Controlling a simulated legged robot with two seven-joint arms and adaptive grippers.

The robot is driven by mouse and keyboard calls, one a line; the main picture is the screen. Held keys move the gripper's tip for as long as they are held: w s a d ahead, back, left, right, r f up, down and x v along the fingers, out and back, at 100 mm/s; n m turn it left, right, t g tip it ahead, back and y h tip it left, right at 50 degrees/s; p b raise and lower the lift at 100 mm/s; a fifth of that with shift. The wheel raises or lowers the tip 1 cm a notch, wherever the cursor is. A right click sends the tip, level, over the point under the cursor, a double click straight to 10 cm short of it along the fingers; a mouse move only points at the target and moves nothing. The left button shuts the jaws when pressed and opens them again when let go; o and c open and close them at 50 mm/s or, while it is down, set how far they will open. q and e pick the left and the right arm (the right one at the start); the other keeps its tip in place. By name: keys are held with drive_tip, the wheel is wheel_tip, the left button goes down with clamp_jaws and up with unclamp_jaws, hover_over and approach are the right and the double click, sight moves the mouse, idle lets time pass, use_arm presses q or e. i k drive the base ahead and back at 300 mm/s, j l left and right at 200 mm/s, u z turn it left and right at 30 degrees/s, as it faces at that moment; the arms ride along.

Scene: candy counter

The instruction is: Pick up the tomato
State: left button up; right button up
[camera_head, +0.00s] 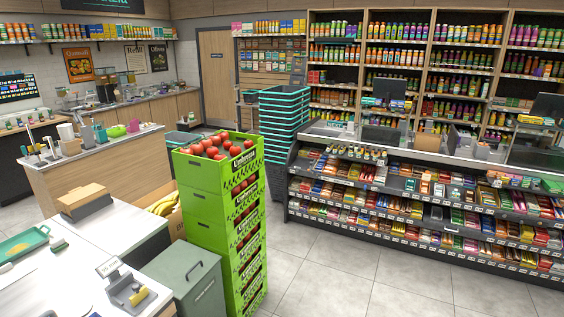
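Several red tomatoes (211,151) lie in the top crate of a tall stack of bright green crates (203,177) near the middle of the view. More red shows through the slots in the sides of the lower crates. The tomatoes sit close together at the top, and some rise above the rim. Neither of my grippers shows in the view, and nothing touches the tomatoes.
A grey-green bin (185,278) and a white counter (110,235) stand left of the crates. A cardboard box with bananas (163,206) is behind the bin. Stacked teal-and-black baskets (283,122) stand behind. The tiled floor (345,265) to the right is clear, before the candy counter (420,190).

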sight(248, 143)
drive_tip(key=i+z, duration=0.2)
drive_tip(key=i, duration=0.65)
drive_tip(key=i+z, duration=0.25)
drive_tip(key=i, duration=0.55)
drive_tip(key=i+u, duration=0.7)
drive_tip(key=i+l, duration=0.05)
